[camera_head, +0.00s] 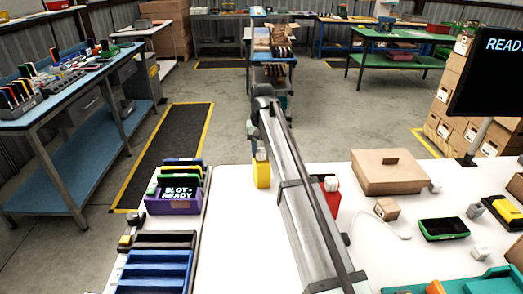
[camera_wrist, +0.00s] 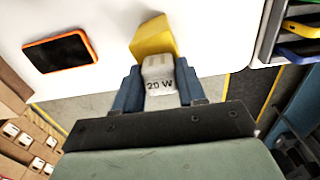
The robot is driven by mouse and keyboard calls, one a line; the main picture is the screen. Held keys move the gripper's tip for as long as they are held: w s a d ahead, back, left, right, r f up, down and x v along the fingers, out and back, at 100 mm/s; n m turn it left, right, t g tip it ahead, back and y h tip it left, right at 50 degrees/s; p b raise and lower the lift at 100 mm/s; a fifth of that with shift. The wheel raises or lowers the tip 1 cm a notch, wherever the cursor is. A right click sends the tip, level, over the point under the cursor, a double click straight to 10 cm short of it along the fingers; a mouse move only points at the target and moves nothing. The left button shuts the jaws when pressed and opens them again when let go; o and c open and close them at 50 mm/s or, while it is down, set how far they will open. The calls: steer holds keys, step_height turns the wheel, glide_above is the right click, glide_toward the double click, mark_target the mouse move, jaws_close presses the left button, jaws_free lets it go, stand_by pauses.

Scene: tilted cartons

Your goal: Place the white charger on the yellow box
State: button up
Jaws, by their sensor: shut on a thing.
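The white charger (camera_wrist: 159,78), marked "20 W", is between the two blue fingers of my gripper (camera_wrist: 160,90), which is shut on it. In the head view the charger (camera_head: 261,155) is right over the top of the yellow box (camera_head: 262,174), near the table's far edge. The yellow box (camera_wrist: 153,36) also shows just beyond the charger in the wrist view. I cannot tell whether the charger touches the box top. The fingers are hard to make out in the head view.
A red box (camera_head: 325,197) with a white block on it stands partly behind my arm. A cardboard box (camera_head: 388,174), a small carton (camera_head: 387,208) and a green-edged phone (camera_head: 443,229) lie to the right. The wrist view shows an orange-edged phone (camera_wrist: 60,52).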

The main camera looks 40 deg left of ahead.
mark_target(261, 150)
steer(key=o, duration=1.1)
steer(key=shift+r, duration=0.1)
step_height(261, 150, up, 12)
steer(key=shift+r, duration=0.1)
